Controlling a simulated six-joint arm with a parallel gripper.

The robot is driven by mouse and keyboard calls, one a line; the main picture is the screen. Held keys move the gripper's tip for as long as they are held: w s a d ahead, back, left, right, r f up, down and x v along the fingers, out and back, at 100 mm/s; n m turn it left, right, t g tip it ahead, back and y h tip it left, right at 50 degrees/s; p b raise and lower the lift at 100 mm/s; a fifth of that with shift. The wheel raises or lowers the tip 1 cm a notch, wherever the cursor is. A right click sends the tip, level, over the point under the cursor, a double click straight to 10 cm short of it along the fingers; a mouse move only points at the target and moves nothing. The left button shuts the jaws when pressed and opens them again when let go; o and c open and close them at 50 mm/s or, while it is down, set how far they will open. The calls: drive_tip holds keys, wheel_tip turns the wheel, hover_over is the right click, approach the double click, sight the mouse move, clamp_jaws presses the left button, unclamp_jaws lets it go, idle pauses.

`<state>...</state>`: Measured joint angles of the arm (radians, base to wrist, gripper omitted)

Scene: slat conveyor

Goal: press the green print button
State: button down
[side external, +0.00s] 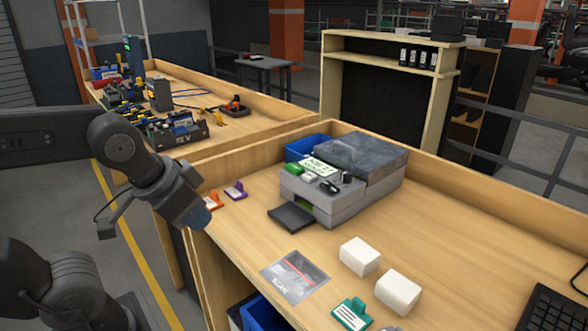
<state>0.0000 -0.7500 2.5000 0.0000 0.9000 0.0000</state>
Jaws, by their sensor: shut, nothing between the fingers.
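The printer (352,205) is a grey box with a darker lid, standing on the wooden bench. On its front left top edge is a green button (293,168), with a small pale piece (309,177) and dark parts beside it. A white label (320,167) with print lies behind them. My gripper (199,216) is at the left edge of the bench, apart from the printer and to the left of the green button. It is shut and empty; its fingers are hard to make out against the dark wrist.
Orange (212,200) and purple-and-white (236,190) tags lie left of the printer, near my gripper. A dark tray (291,217) juts from its front. A blue bin (307,146) stands behind.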

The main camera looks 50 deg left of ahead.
idle(0.5)
wheel_tip(320, 180, up, 6)
drive_tip(key=n+t+y, duration=0.2)
drive_tip(key=n+t, duration=0.1)
drive_tip(key=n, duration=0.8)
hover_over(292, 166)
drive_tip(key=shift+f, duration=0.2)
drive_tip(key=shift+f, duration=0.1)
drive_tip(key=shift+f, duration=4.3)
drive_tip(key=shift+f, duration=0.45)
